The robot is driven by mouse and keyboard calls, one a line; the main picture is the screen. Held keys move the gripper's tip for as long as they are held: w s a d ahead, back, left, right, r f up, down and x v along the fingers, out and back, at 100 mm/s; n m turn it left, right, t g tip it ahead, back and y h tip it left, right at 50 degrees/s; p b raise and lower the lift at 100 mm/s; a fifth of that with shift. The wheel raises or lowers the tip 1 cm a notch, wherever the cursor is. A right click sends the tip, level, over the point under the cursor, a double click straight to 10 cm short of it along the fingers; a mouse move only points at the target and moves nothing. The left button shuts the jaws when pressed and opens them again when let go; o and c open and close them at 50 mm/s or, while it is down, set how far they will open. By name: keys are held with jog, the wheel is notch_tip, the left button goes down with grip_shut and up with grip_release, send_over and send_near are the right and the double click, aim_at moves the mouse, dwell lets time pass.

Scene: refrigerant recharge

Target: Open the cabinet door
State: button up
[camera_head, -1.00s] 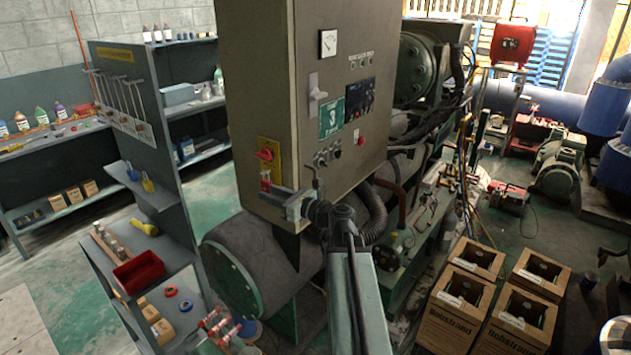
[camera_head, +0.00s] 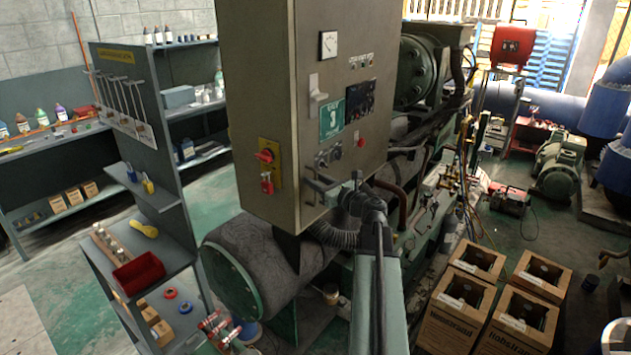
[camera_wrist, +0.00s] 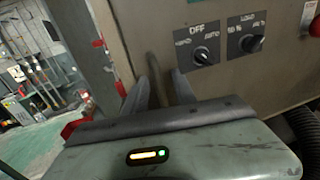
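The cabinet (camera_head: 268,100) is a tall beige box in the head view. Its wide front face carries a meter, a pale lever-like fitting (camera_head: 317,97), a green label and a dark display; it looks closed. My gripper (camera_head: 318,186) is at the lower part of this face, below the knobs. In the wrist view my gripper (camera_wrist: 158,88) shows two dark fingers apart, with an olive upright bar (camera_wrist: 154,72) between them. I cannot tell whether they touch the bar. Two black knobs (camera_wrist: 203,56) are right of the fingers.
A red switch (camera_head: 265,156) on a yellow plate, with a red piece below it, projects from the cabinet's narrow left face. Thick dark hoses and a green machine (camera_head: 415,62) are close on the right. Cardboard boxes (camera_head: 457,325) stand on the floor at lower right.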

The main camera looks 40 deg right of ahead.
jog(key=shift+w, duration=0.1)
jog(key=shift+c, duration=0.2)
grip_shut()
dwell(1.2)
